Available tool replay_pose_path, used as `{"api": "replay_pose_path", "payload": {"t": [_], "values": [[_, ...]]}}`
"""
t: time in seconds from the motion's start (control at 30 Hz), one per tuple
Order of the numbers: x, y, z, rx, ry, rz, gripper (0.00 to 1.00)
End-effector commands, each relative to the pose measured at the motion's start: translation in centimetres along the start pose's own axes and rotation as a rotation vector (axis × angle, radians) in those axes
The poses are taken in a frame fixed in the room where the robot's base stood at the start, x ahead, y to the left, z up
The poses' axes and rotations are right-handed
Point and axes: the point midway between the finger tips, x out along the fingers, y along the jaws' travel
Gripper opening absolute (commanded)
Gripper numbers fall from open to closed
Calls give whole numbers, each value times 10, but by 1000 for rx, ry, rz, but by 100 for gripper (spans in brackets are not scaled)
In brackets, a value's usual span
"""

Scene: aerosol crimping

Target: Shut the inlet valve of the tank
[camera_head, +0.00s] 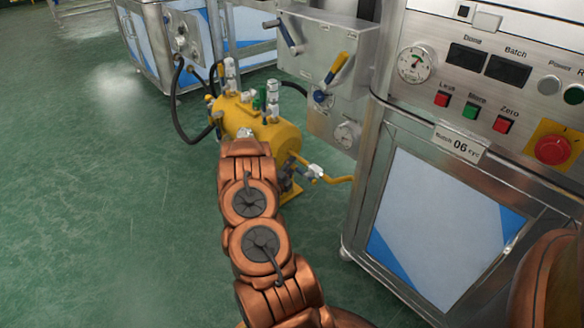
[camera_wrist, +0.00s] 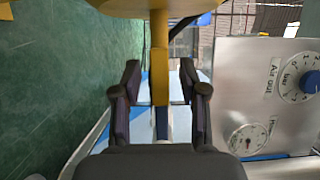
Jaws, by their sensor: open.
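The yellow tank (camera_head: 285,137) stands low on the floor in the head view, with several metal and green fittings on top. A metal valve fitting (camera_head: 315,171) sits on its pipework at the right. My copper arm reaches to the tank and hides part of it; my gripper is not distinguishable there. In the wrist view my gripper (camera_wrist: 160,92) is open, one dark finger each side of a narrow yellow bar (camera_wrist: 160,72). The bar has a dark lower end and appears apart from both fingers. A rounded yellow surface (camera_wrist: 150,6) fills the top edge. I cannot tell which part the bar is.
A steel cabinet (camera_head: 440,215) stands right; green floor is clear left.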

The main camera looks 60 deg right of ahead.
Motion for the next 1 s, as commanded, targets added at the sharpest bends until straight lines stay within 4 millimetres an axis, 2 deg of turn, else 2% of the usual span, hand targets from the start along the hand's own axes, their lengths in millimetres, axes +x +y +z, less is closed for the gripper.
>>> {"api": "replay_pose_path", "payload": {"t": [0.13, 0.43, 0.83, 1.0], "values": [[7, 0, 0, 1, 0, 1, 43], [8, 0, 0, 0, 0, 1, 42], [7, 0, 0, 0, -1, 1, 0], [7, 0, 0, 0, -1, 2, 0]]}}
